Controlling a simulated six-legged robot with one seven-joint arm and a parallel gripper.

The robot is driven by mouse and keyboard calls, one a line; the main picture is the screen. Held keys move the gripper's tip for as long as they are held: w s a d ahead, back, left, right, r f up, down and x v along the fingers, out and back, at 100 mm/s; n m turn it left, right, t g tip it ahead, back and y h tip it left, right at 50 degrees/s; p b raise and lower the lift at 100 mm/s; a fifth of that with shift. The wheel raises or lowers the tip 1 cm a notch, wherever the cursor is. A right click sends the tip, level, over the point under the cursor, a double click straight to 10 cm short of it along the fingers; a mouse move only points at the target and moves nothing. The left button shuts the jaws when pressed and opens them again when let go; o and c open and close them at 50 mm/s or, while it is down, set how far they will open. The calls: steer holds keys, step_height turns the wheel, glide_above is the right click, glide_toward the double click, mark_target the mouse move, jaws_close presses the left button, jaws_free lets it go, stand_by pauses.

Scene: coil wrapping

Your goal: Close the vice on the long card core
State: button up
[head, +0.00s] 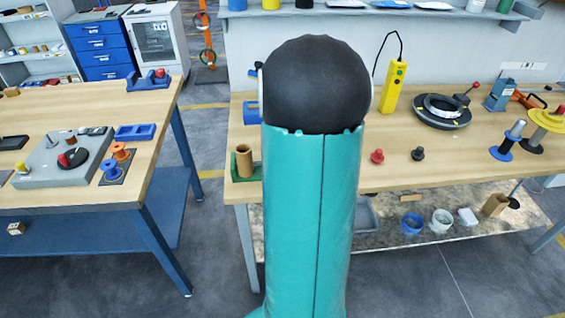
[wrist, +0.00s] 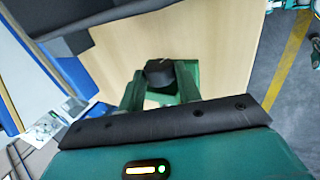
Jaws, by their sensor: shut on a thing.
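In the wrist view my gripper (wrist: 160,78) has its two green fingers on either side of a small black knob (wrist: 158,71), shut on it above the wooden bench. What the knob belongs to cannot be made out for sure. In the head view my arm hides my gripper and the middle of the bench. A blue part (head: 251,112), perhaps of the vice, shows just left of my arm. A brown card tube (head: 245,161) stands upright in a green holder at the bench's front left corner; whether it is the long card core I cannot tell.
On the right bench (head: 460,150) stand a yellow control box (head: 394,86), a black ring-shaped fixture (head: 443,111), a red knob (head: 377,156), a black knob (head: 417,154) and spools. A second bench (head: 110,190) stands left, across a gap of floor.

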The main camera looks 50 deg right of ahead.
steer(key=shift+w+d+g+y, duration=0.15)
steer(key=shift+g+y, duration=0.65)
steer(key=shift+w+d+g+y, duration=0.25)
steer(key=shift+d+g+y, duration=0.1)
steer(key=shift+g+y, duration=0.6)
steer(key=shift+r+y, duration=0.1)
steer(key=shift+y, duration=0.25)
